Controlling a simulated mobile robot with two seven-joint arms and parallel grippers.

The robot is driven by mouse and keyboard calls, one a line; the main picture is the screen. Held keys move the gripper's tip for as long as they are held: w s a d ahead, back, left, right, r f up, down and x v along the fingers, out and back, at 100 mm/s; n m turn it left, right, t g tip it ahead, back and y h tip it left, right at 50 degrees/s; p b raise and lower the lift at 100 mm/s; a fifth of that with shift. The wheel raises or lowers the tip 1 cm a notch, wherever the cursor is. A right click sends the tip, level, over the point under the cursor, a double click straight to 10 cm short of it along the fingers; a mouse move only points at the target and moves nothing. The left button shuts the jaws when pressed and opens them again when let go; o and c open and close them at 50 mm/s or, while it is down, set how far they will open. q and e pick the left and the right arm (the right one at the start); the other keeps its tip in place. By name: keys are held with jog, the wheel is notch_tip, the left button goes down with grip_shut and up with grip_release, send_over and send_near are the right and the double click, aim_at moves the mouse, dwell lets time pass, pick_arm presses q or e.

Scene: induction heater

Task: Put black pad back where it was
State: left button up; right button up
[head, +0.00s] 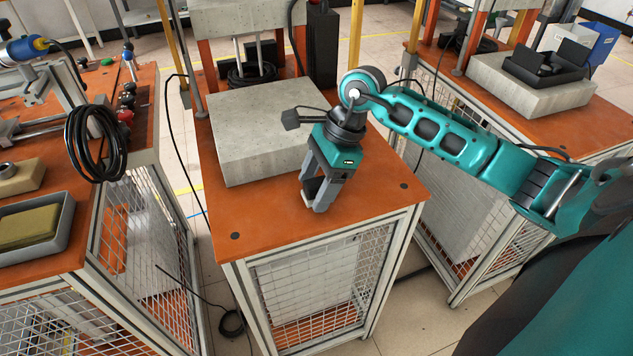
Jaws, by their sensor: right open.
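My right gripper (314,200) is open and points down over the front part of the orange middle table (375,200), in front of the grey concrete block (248,150). A small dark patch shows between its fingers; I cannot tell whether this is the black pad or part of the fingers. The top of the concrete block looks bare apart from a small dark piece (291,120) beside my wrist, which may belong to my gripper. Black pad-like parts (545,65) sit on another concrete block (520,92) on the right table. My left gripper is not in view.
The left table holds a coiled black cable (97,143) and a grey tray (62,238) with an olive block (28,227). Orange posts and a black box (322,45) stand behind the middle block. A blue bin (600,45) is at the far right. The middle table's front strip is clear.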

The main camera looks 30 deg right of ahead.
jog(key=shift+d+r, duration=0.15)
jog(key=shift+r, duration=0.25)
jog(key=v, duration=1.1)
jog(key=shift+r+p, duration=0.25)
jog(key=shift+p, duration=0.05)
